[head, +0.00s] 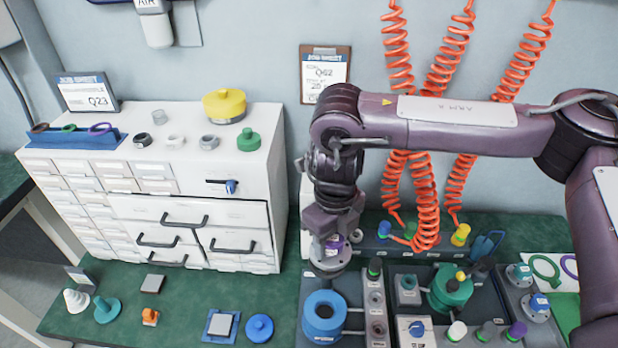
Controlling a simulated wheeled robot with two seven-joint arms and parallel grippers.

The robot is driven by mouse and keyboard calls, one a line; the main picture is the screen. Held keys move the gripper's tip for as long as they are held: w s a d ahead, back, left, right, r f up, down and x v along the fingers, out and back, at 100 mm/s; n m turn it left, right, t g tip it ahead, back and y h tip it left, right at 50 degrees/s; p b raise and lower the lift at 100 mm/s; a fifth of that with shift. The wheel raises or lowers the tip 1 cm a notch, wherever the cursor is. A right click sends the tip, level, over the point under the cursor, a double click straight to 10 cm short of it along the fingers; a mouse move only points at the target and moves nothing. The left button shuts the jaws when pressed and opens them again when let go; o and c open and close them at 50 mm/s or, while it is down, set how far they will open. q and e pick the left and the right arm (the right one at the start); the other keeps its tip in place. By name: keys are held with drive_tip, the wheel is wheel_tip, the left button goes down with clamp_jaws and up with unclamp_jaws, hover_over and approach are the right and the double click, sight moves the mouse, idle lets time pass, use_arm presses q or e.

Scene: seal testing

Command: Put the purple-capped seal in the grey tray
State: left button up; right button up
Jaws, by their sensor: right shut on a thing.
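My right gripper (331,258) comes down from the arm at the right and points downward over the back left of the grey test bench. It is shut on a small piece with a purple top, which looks like the purple-capped seal (333,243); the jaws hide most of it. A second purple-topped piece (516,330) stands at the bench front, beside dark and white-topped ones. A narrow grey tray-like strip with round wells (376,312) lies right of the blue ring fixture; I cannot tell if it is the grey tray. My left gripper is not in view.
The blue ring fixture (323,315) stands just below the gripper. A teal round fixture (449,288) is on the bench at right. Coiled orange hoses (424,190) hang behind the arm. A white drawer cabinet (150,190) stands left. The green mat (195,290) has bare room.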

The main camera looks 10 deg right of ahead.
sight(347, 243)
drive_tip(key=m, duration=0.3)
drive_tip(key=d+m, duration=0.1)
drive_tip(key=m, duration=0.2)
drive_tip(key=shift+w+r, duration=0.1)
drive_tip(key=shift+r, duration=0.05)
drive_tip(key=m, duration=0.4)
drive_tip(key=shift+d+r, duration=0.1)
drive_tip(key=shift+d, duration=0.1)
drive_tip(key=m, duration=0.4)
drive_tip(key=shift+w+d+r+m, duration=0.1)
drive_tip(key=shift+d+m, duration=0.2)
drive_tip(key=m, duration=0.3)
drive_tip(key=d+m, duration=0.1)
drive_tip(key=m, duration=0.2)
drive_tip(key=shift+r, duration=0.15)
drive_tip(key=m, duration=0.4)
drive_tip(key=shift+w+d+r+m, duration=0.1)
drive_tip(key=shift+d+m, duration=0.15)
drive_tip(key=shift+m, duration=0.05)
drive_tip(key=m, duration=0.5)
drive_tip(key=d+m, duration=0.1)
drive_tip(key=m, duration=0.5)
drive_tip(key=d+m, duration=0.1)
drive_tip(key=m, duration=0.4)
drive_tip(key=shift+r+m, duration=0.4)
